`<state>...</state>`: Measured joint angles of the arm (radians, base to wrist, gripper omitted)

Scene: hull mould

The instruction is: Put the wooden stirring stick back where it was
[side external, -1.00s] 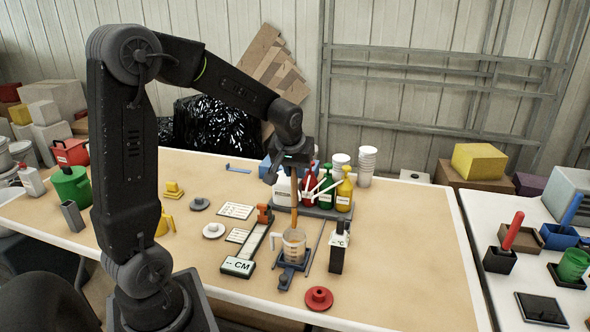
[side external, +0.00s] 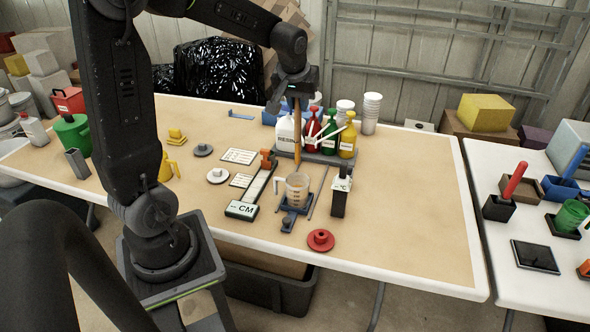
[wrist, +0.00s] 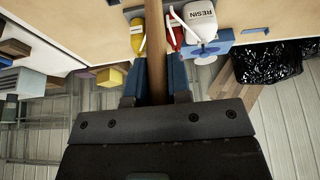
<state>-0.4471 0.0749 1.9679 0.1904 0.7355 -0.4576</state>
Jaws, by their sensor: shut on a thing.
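The wooden stirring stick (side external: 298,135) hangs upright from my gripper (side external: 298,92), which is shut on its upper part. The cup has an amber tint and stands on a blue-based device. In the wrist view the stick (wrist: 155,50) runs between the two blue fingers of my gripper (wrist: 153,82).
A grey tray (side external: 325,158) behind the cup holds a white resin bottle (side external: 285,132) and red, green and yellow pump bottles. A black-and-white instrument (side external: 340,192) stands right of the cup. A red knob (side external: 320,240) lies in front. The table's right side is clear.

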